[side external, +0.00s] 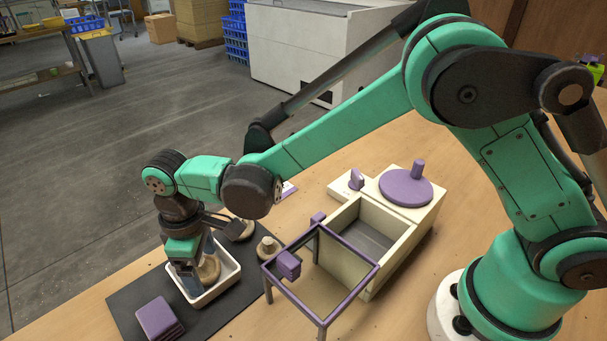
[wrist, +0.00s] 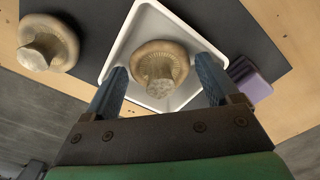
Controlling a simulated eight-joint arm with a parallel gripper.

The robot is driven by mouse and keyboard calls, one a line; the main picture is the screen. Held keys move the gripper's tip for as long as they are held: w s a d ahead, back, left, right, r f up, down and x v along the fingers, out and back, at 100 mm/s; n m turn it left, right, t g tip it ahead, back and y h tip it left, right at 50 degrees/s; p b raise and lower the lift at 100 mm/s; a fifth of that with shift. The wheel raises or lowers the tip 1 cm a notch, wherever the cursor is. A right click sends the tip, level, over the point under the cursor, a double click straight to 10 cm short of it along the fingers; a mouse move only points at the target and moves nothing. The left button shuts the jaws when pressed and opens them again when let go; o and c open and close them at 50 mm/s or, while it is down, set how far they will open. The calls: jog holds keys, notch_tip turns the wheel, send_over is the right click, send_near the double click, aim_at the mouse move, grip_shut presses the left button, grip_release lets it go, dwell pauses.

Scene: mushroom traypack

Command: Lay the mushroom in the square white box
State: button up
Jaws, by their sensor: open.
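The square white box (side external: 233,272) sits on a dark mat, and its inside also shows in the wrist view (wrist: 150,24). A pale brown mushroom (side external: 209,269) is in the box area, with its stem facing the camera in the wrist view (wrist: 158,72). My gripper (wrist: 162,70) is open, with one blue finger on each side of this mushroom. A small gap seems to show at the fingers, but contact is hard to tell. In the side view my gripper (side external: 193,275) points down into the box and partly hides the mushroom.
Another mushroom (side external: 268,248) stands outside the box; one outside also shows in the wrist view (wrist: 48,42). A purple stack (side external: 159,318) lies on the dark mat (side external: 128,298). A purple frame (side external: 350,300) and a cream bin unit (side external: 408,232) stand to the right.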

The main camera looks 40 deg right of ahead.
notch_tip(320, 180, up, 12)
jog(key=f, duration=0.1)
jog(key=s+d+m+t, duration=0.3)
jog(key=s+d+m, duration=0.1)
jog(key=d, duration=0.6)
jog(key=s+d+r+m+t, duration=0.1)
jog(key=s+d+m+t, duration=0.2)
jog(key=d, duration=0.8)
jog(key=shift+s+d+m+t, duration=0.25)
jog(key=shift+s+m+t, duration=0.25)
jog(key=shift+m, duration=0.5)
